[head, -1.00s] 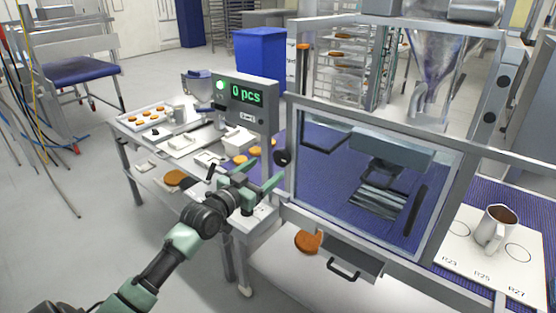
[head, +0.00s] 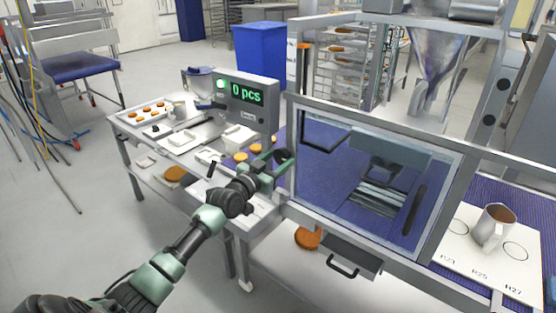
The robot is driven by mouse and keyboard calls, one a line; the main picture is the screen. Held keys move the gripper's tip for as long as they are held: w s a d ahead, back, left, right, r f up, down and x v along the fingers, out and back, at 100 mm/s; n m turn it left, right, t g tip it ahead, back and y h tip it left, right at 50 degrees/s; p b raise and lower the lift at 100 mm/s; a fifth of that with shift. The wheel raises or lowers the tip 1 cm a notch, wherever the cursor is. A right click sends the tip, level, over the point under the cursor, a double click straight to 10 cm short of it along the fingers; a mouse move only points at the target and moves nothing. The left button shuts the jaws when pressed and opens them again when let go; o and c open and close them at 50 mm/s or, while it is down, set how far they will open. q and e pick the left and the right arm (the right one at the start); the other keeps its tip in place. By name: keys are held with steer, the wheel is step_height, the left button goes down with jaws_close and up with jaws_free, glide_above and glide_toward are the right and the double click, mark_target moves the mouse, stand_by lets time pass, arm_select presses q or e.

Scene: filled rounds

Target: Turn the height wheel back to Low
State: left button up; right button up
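The height wheel appears to be the small dark round knob (head: 284,156) on the left post of the machine, beside the clear guard door. Its markings are too small to read, so its setting cannot be told. My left gripper (head: 275,164) is at the knob, its two green fingers spread apart with a gap between them. The fingertips are close to the knob; whether they touch it I cannot tell. My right gripper is not in view.
A grey display box (head: 247,97) reading "0 pcs" stands behind the gripper. The framed clear guard door (head: 370,180) is just right of it. A mug (head: 493,228) stands on a white board at the far right. A blue bin (head: 258,55) is behind.

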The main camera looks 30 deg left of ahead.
arm_select(q)
steer(key=shift+c, duration=1.4)
